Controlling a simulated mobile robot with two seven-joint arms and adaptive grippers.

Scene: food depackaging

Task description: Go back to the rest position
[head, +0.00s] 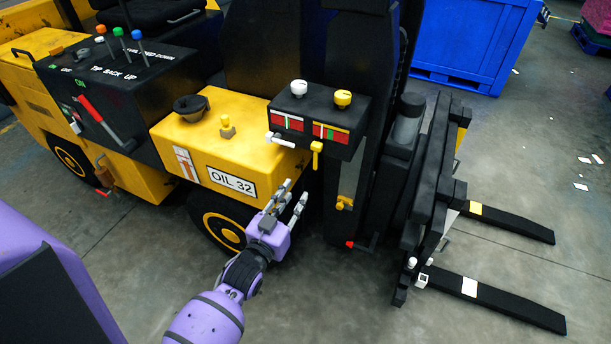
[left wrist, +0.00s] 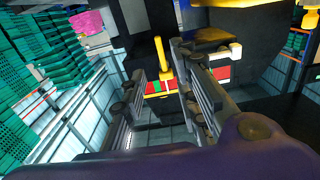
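My left gripper (head: 294,192) shows in the head view on its purple arm, in front of the yellow forklift (head: 262,143) body. Its two fingers are apart with nothing between them. In the left wrist view the left gripper (left wrist: 157,62) also looks open. A yellow lever (left wrist: 162,62) shows between its fingers there, farther off and not held. In the head view the same yellow lever (head: 317,154) hangs under a black control box (head: 325,112), above and beyond the fingertips. My right gripper is in neither view.
A white lever (head: 281,141) sticks out beside the yellow one. The forklift's black forks (head: 512,222) extend low to the right. A blue crate (head: 472,45) stands at the back. Grey floor (head: 385,315) is clear in front.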

